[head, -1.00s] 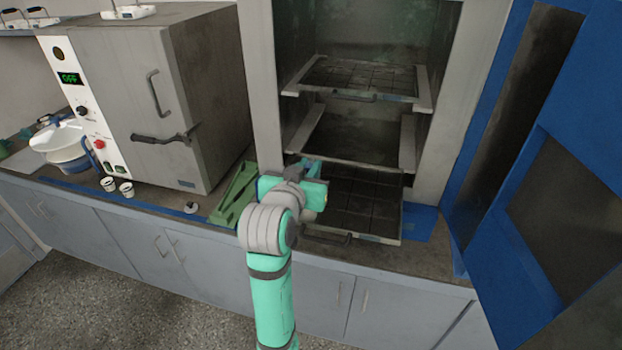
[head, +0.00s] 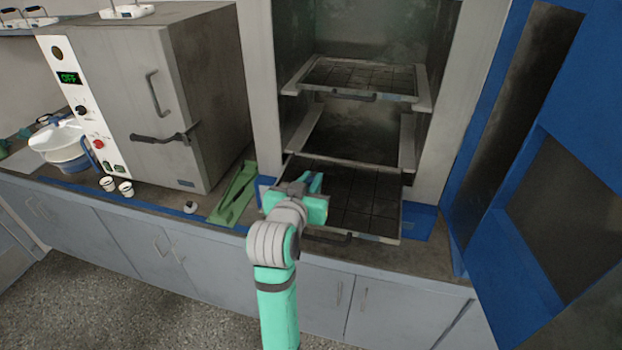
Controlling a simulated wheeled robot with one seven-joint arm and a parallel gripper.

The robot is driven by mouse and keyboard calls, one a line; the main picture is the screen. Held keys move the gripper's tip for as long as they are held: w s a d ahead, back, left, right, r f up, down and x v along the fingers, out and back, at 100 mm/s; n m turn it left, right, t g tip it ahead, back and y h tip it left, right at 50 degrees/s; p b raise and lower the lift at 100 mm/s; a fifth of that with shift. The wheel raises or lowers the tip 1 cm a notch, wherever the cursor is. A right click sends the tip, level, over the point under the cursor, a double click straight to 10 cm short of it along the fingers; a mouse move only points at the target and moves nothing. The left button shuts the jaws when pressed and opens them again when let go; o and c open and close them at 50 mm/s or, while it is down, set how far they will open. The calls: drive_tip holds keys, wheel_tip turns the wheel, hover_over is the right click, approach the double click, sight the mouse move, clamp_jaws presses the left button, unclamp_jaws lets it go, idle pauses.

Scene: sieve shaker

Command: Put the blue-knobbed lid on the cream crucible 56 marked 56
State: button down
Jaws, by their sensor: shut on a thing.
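Two small cream cups stand side by side on the counter in front of the grey oven: a left crucible (head: 107,184) and a right crucible (head: 126,188). Their markings are too small to read. A small pale lid-like piece with a darker top (head: 190,207) lies near the counter's front edge, right of the cups; its knob colour is unclear. My gripper (head: 314,182) is over the lowest pulled-out rack, well right of the cups. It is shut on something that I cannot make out. I cannot tell whether the blue-knobbed lid is in it.
A green tray (head: 247,176) lies between the grey oven (head: 205,90) and the open cabinet. The cabinet's lowest rack (head: 375,205) sticks out under my gripper. Its blue door (head: 490,180) stands open at right. A white bowl (head: 58,134) is at far left.

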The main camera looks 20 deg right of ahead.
drive_tip(key=c, duration=1.7)
unclamp_jaws()
drive_tip(key=shift+r, duration=0.1)
drive_tip(key=shift+r, duration=0.25)
drive_tip(key=shift+s+a+r, duration=0.2)
drive_tip(key=shift+a, duration=0.05)
drive_tip(key=v, duration=1.1)
drive_tip(key=shift+s, duration=0.25)
